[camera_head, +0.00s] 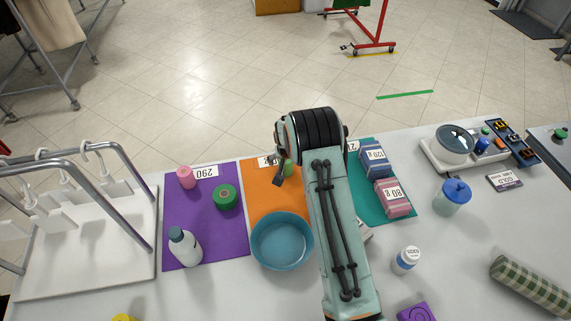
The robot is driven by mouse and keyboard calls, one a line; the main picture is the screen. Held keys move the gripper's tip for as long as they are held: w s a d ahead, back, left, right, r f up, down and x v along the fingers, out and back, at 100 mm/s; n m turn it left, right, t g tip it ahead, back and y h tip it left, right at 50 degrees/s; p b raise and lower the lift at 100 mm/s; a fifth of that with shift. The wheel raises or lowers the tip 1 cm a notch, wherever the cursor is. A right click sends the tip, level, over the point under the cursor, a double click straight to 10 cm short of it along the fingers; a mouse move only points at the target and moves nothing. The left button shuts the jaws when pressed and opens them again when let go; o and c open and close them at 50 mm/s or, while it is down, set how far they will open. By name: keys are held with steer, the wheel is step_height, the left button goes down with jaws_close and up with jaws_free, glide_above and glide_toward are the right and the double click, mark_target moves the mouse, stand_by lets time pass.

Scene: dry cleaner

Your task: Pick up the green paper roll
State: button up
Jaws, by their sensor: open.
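A long roll with a green and cream check (530,285) lies at the right front of the table, apart from my gripper. A short green round piece with a dark centre (225,197) sits on the purple mat (207,248). A small green thing (288,168) shows at the far end of the orange mat (262,203), partly hidden beside my arm. My gripper (278,179) is over the orange mat near it; only a dark part of the gripper shows. The rest is hidden by my arm, and I see nothing held.
A blue bowl (282,241) and a white bottle (184,246) stand left of my arm. A teal mat with boxes (375,158), a blue-lidded jar (453,197) and a small white bottle (405,260) are to its right. A metal rack (108,170) stands at left.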

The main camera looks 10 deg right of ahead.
steer(key=shift+f, duration=0.1)
steer(key=c, duration=1.3)
steer(key=shift+o, duration=0.2)
